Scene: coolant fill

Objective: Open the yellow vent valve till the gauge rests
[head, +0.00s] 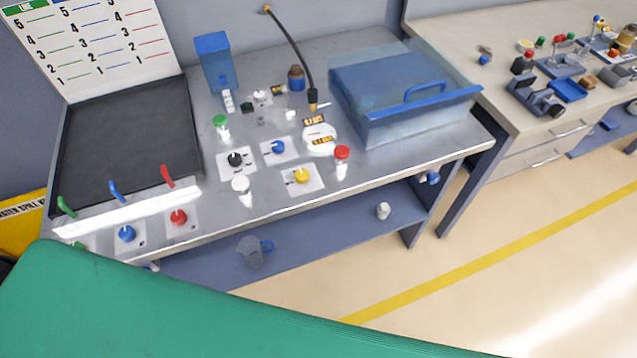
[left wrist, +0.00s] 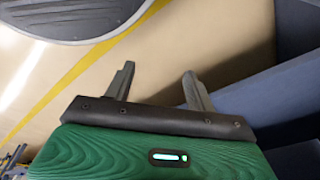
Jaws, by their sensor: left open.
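The yellow vent valve (head: 301,175) is a round yellow knob on a white plate near the front of the metal bench in the head view. A white dial that looks like the gauge (head: 320,137) lies behind it, with small yellow-and-black labels beside it; its needle is too small to read. My left gripper (left wrist: 158,82) shows only in the left wrist view. Its two grey fingers are apart with nothing between them, over the floor and away from the valve. My right gripper is not in view.
A blue knob (head: 278,147), a black knob (head: 235,160) and a red-capped fitting (head: 341,160) stand close around the valve. A clear blue lidded box (head: 400,95) is to the right, and a black hose (head: 292,50) rises behind. A blue shelf (head: 330,225) runs below the bench.

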